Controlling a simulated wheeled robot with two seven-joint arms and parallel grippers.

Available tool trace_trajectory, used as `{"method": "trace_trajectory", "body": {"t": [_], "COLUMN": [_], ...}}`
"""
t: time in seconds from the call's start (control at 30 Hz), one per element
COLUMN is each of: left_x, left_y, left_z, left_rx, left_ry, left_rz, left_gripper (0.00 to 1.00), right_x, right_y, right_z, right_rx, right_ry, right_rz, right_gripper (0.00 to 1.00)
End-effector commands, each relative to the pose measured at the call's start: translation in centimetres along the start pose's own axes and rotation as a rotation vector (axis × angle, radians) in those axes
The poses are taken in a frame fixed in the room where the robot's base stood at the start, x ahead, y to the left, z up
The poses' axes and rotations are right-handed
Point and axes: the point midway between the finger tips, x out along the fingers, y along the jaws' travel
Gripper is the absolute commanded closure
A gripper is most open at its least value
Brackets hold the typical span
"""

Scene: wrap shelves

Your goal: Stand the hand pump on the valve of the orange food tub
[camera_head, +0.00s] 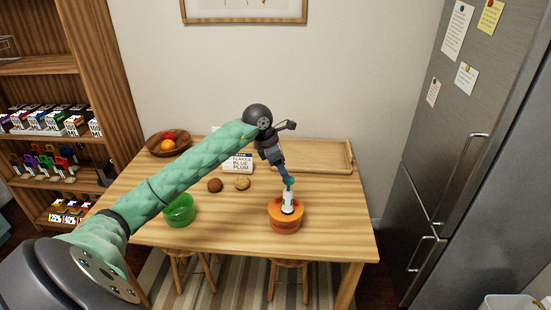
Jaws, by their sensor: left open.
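The hand pump (288,203) has a white body and a teal top. It stands about upright on the orange food tub (285,223), near the front right of the table. The valve is hidden under the pump, so I cannot tell how exactly it is seated. My left gripper (285,178) points down right at the pump's top and is open. At this size I cannot tell whether its fingers still touch the pump. My right gripper is not in view.
On the wooden table (335,240) are a green tub (180,210), a brown ball-like item (215,185), a tan one (242,183), a lettered card (238,164), a fruit bowl (168,145) and a wooden tray (325,155). Stools stand below. The table's right side is clear.

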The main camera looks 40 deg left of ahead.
Motion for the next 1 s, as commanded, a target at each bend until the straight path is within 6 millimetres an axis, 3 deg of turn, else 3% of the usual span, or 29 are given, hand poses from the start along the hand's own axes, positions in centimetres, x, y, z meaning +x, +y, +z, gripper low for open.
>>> {"method": "trace_trajectory", "body": {"t": [0.2, 0.4, 1.0], "left_x": [-3.2, -5.0, -5.5], "left_y": [0.1, 0.1, 0.0], "left_z": [-0.1, 0.0, 0.0], "left_rx": [0.001, -0.001, -0.001], "left_ry": [0.000, 0.000, 0.000], "left_rz": [0.003, 0.002, 0.000], "left_gripper": [0.42, 0.42, 0.42], "right_x": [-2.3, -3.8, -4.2], "right_y": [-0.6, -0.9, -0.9], "right_z": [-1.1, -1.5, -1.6], "right_rx": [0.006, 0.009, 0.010], "right_ry": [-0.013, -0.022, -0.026], "right_rz": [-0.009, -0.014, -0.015], "right_gripper": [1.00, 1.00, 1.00]}}
